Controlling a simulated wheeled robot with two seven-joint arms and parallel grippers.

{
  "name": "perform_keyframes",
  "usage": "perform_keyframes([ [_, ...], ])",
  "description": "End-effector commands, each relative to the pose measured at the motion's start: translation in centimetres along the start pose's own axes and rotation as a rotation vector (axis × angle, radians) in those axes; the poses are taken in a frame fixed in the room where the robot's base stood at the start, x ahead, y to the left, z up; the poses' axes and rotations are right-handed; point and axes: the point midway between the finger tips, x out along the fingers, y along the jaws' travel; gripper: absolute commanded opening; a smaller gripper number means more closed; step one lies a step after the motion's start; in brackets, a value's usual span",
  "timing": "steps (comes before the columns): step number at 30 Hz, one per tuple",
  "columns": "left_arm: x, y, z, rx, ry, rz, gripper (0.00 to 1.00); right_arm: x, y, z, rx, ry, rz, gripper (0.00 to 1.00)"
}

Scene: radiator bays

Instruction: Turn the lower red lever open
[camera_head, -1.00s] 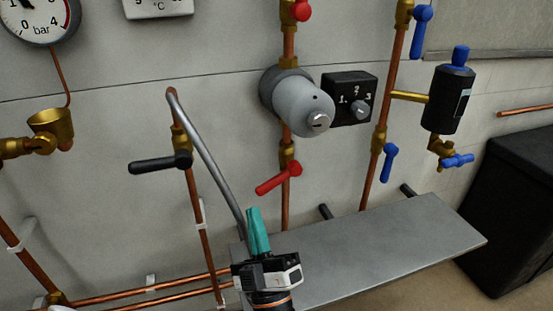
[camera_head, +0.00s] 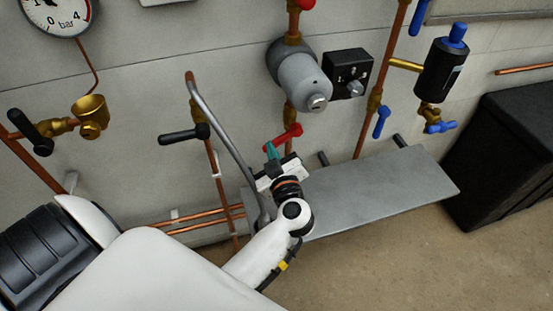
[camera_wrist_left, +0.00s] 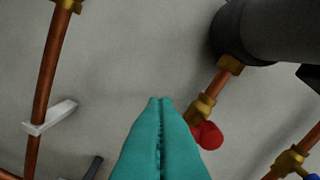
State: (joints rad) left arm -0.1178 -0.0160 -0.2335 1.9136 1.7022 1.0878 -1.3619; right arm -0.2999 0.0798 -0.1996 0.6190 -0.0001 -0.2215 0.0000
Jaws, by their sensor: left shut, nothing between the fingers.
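The lower red lever (camera_head: 287,135) sits on a brass valve on the vertical copper pipe below the grey cylinder. Its handle slants down to the left, across the pipe. My left gripper (camera_head: 270,151), with teal fingers, is shut and empty close by the handle's lower left end. I cannot tell whether they touch. In the left wrist view the closed fingertips (camera_wrist_left: 160,101) are left of the red lever (camera_wrist_left: 209,136), which shows foreshortened beside the brass valve, part of it perhaps behind the fingers. My right gripper is not in view.
An upper red lever (camera_head: 305,4) shows at the top edge. A black-handled lever (camera_head: 185,134) and a grey bent tube (camera_head: 222,130) are left of the gripper. A grey shelf (camera_head: 385,190) lies below right. Blue levers (camera_head: 382,121) are further right.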

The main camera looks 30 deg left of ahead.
Motion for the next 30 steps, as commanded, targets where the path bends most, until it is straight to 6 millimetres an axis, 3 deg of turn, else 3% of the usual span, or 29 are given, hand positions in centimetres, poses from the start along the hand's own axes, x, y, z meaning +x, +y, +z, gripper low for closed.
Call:
perform_keyframes([
  [6,4.5,0.0,-0.2,0.001,-0.002,-0.001,0.00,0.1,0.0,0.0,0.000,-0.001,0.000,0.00],
  [9,4.7,0.1,-2.2,0.002,0.001,-0.001,0.00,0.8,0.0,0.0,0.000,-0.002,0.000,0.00],
  [15,5.0,0.0,-3.6,0.000,-0.001,0.000,0.00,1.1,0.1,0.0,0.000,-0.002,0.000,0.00],
  [30,5.1,0.1,-3.9,-0.008,-0.001,0.000,0.00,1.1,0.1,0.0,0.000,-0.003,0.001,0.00],
])
